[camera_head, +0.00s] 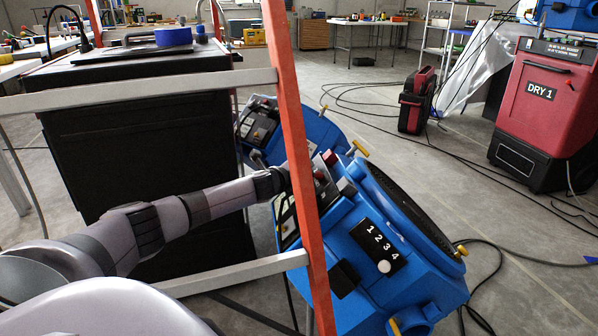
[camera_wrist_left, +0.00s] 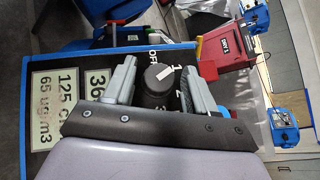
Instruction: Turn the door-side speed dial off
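A black speed dial (camera_wrist_left: 154,97) with a white pointer mark sits on the black panel of a blue blower. Its scale shows OFF, 1, 2 and 3, and the white mark points toward the 1. My left gripper (camera_wrist_left: 158,76) has one finger on each side of the dial, with narrow gaps visible; firm contact cannot be made out. In the head view my left arm reaches through a frame to the near blue blower (camera_head: 410,268), whose plate reads 1 2 3 4. The orange post hides the fingertips there. My right gripper is not in view.
The orange post (camera_head: 291,130) and white rungs (camera_head: 140,95) stand around my left arm. A second blue blower (camera_head: 318,133) is behind. A black cabinet (camera_head: 150,150) stands left. A red DRY 1 unit (camera_head: 545,110) and floor cables are at right.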

